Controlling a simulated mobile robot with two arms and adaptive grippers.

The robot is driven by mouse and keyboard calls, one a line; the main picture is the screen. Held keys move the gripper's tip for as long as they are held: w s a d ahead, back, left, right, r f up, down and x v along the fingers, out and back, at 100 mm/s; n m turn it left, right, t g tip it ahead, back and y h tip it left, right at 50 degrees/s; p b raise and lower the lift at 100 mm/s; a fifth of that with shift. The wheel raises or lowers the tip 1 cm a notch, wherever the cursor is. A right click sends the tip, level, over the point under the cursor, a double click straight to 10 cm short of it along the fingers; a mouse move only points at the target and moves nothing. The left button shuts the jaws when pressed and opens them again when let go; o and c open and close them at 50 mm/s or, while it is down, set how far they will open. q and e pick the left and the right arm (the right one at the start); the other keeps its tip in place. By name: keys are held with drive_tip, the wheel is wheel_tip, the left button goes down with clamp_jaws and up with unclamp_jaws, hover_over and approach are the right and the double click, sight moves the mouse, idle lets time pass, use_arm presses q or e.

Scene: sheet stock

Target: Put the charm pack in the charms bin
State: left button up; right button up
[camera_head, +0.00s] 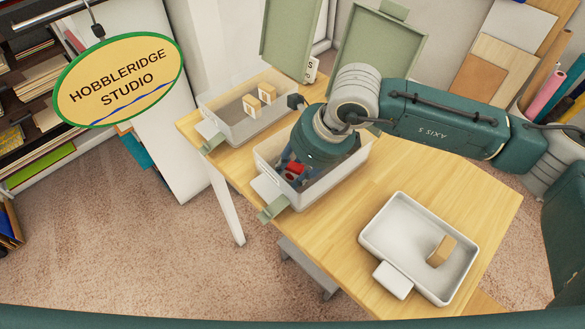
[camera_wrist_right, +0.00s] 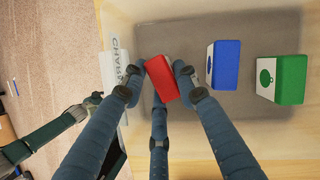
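My right gripper (camera_head: 295,164) reaches down into the middle bin (camera_head: 262,165) in the head view. In the wrist view its fingers (camera_wrist_right: 160,72) are close around a red pack (camera_wrist_right: 162,79), which is slightly turned. The red pack also shows in the head view (camera_head: 295,170), inside the bin. A white label (camera_wrist_right: 113,75) on the bin's edge seems to read CHARMS, partly hidden by a finger. Part of my left arm seems to show at the lower left of the wrist view; its fingers (camera_wrist_right: 92,99) are too small to read.
A blue pack (camera_wrist_right: 223,65) and a green pack (camera_wrist_right: 281,79) stand in the same bin. The left bin (camera_head: 240,138) holds two tan packs. A white tray (camera_head: 385,245) with one tan pack (camera_head: 441,251) sits front right. Green lids (camera_head: 372,50) stand open behind the bins.

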drive_tip(key=shift+r, duration=0.3)
drive_tip(key=b+v, duration=0.2)
drive_tip(key=v, duration=0.9)
drive_tip(key=shift+s+d+r, duration=0.15)
drive_tip(key=shift+d+r, duration=0.1)
drive_tip(key=shift+r, duration=0.05)
